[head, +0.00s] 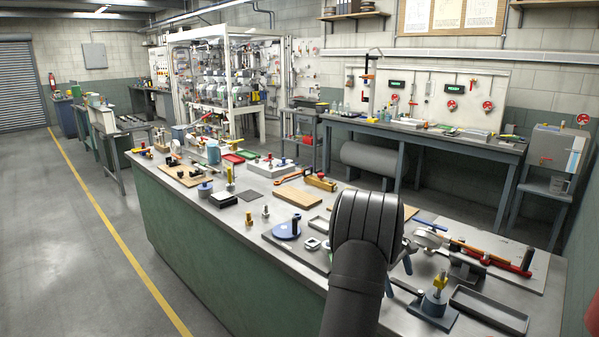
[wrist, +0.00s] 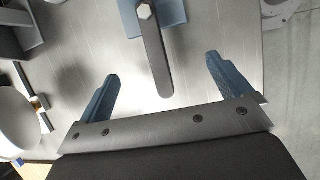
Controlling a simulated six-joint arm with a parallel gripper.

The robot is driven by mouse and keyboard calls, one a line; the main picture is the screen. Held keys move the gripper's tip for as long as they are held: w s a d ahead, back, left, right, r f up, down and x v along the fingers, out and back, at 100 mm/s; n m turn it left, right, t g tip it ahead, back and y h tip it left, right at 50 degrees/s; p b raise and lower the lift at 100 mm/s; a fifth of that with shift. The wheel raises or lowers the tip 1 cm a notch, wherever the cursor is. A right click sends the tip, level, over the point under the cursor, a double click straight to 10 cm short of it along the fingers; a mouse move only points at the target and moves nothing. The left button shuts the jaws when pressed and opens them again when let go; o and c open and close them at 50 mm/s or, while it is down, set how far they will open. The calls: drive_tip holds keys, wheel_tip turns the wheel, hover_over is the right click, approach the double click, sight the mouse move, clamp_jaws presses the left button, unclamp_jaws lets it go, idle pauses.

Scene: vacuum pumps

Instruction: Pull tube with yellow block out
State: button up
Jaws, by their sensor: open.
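Several things with yellow parts stand on the green bench, and I cannot tell which is the tube with the yellow block. A grey fitting with a yellow top (head: 440,281) stands upright on a dark plate at the front right in the head view. A yellow upright piece (head: 229,178) and a yellow block with an orange handle (head: 320,182) lie farther left. My gripper (head: 399,275) is partly hidden behind my arm. In the wrist view my gripper (wrist: 162,72) is open, with a grey lever (wrist: 153,55) showing between its blue fingers; no yellow block is clear there.
The bench top (head: 395,318) is crowded. Near my gripper are a red tube (head: 497,263), a dark tray (head: 490,309) and a round gauge (head: 428,238). A blue disc with a black post (head: 287,230) lies left of my arm. A wooden board (head: 298,196) lies farther back.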

sight(440, 279)
drive_tip(key=shift+r, duration=0.1)
drive_tip(key=c, duration=1)
drive_tip(key=s+r+m+t, duration=0.1)
drive_tip(key=r+m, duration=0.1)
drive_tip(key=s+d+r+m+t, duration=0.1)
drive_tip(key=r+m, duration=0.1)
drive_tip(key=s+d+r+m+t, duration=0.1)
drive_tip(key=r+m, duration=0.1)
drive_tip(key=shift+s, duration=0.15)
drive_tip(key=s+d+r+m+t, duration=0.1)
drive_tip(key=s+r+m, duration=0.1)
drive_tip(key=m, duration=0.2)
drive_tip(key=s+d+r+m+t, duration=0.1)
drive_tip(key=s+r+m, duration=0.1)
drive_tip(key=s+m, duration=0.1)
drive_tip(key=s+d+r+m+t, duration=0.1)
drive_tip(key=s+r+m, duration=0.1)
drive_tip(key=m, duration=0.3)
drive_tip(key=shift+s+r+t+h, duration=0.25)
drive_tip(key=shift+s+t+h, duration=0.05)
drive_tip(key=shift+s, duration=0.1)
drive_tip(key=shift+x, duration=4.5)
clamp_jaws()
drive_tip(key=shift+r, duration=3.5)
